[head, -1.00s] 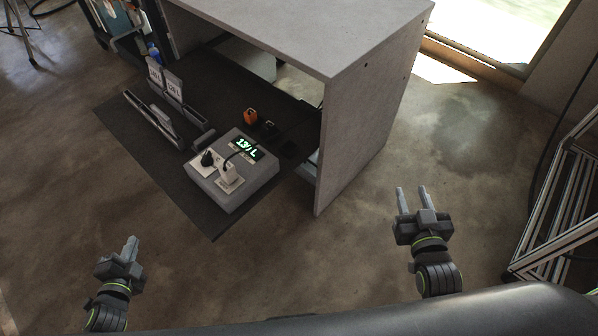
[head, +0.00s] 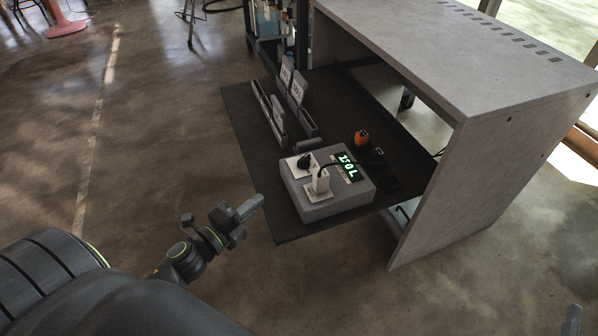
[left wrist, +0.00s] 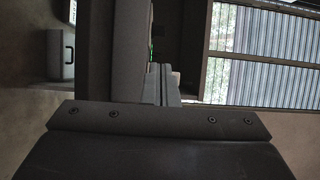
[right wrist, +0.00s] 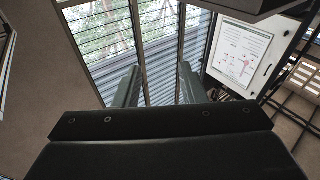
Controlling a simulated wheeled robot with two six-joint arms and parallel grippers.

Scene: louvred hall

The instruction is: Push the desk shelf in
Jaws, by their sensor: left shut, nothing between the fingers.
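The dark desk shelf (head: 268,178) sticks out to the left from under the grey desk (head: 470,60). On it sit a grey box with a lit green display (head: 325,200), a grey card holder (head: 272,115) and a small orange item (head: 361,137). My left gripper (head: 252,207) is shut and empty, just left of the shelf's near outer edge; I cannot tell whether it touches. A dark panel fills part of the left wrist view (left wrist: 128,50). My right gripper shows only a tip at the head view's lower right corner (head: 572,320); its fingers are apart and empty in the right wrist view (right wrist: 157,85).
Bare concrete floor (head: 130,150) lies left of the shelf. A dark rack (head: 270,45) stands behind the shelf. The desk's side panel (head: 480,185) blocks the near right. Windows and a white notice board (right wrist: 238,55) show in the right wrist view.

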